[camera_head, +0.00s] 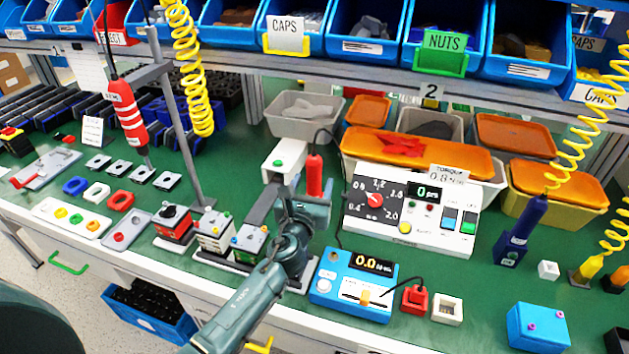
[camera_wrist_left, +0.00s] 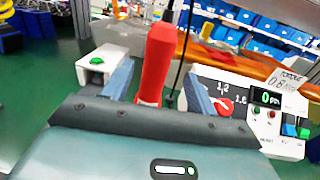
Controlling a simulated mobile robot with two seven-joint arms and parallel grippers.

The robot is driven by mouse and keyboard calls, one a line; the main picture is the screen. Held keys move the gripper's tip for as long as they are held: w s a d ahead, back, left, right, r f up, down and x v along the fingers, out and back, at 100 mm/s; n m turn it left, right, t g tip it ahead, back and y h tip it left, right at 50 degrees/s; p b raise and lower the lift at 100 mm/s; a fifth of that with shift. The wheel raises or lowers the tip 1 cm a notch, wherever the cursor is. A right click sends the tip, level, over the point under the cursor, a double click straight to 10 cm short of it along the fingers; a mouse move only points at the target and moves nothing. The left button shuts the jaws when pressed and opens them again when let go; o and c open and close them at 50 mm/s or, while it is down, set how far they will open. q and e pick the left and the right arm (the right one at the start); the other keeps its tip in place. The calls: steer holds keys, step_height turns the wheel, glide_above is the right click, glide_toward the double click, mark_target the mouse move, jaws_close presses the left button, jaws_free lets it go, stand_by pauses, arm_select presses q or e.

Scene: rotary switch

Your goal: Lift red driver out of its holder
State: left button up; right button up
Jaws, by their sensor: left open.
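The red driver (camera_head: 314,174) stands upright just behind my left gripper (camera_head: 299,195) in the head view, with a dark cable at its top. In the left wrist view the red driver (camera_wrist_left: 156,62) is between the two spread fingers of the gripper (camera_wrist_left: 160,82). Gaps show on both sides of it, so the fingers do not grip it. Its lower end and its holder are hidden behind the gripper. A white block with a green button (camera_head: 288,157) stands beside it on the left. My right gripper is not in view.
The torque panel (camera_head: 412,212) stands close on the right of the driver. A blue meter box (camera_head: 352,285) sits in front. Another red tool (camera_head: 128,112) hangs from a grey post (camera_head: 175,110) at left. Orange-topped bins (camera_head: 420,152) stand behind, below a shelf of blue bins.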

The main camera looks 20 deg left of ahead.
arm_select(q)
steer(key=shift+w+a+r+b, duration=0.1)
steer(key=shift+w+a, duration=0.05)
steer(key=shift+w, duration=0.85)
steer(key=shift+w+a+r+b, duration=0.1)
steer(key=shift+w+a, duration=0.05)
steer(key=shift+w, duration=0.9)
steer(key=shift+w+a+b, duration=0.1)
steer(key=shift+w+a, duration=0.05)
steer(key=shift+w, duration=0.85)
steer(key=shift+c, duration=0.4)
steer(key=shift+r, duration=0.1)
jaws_close()
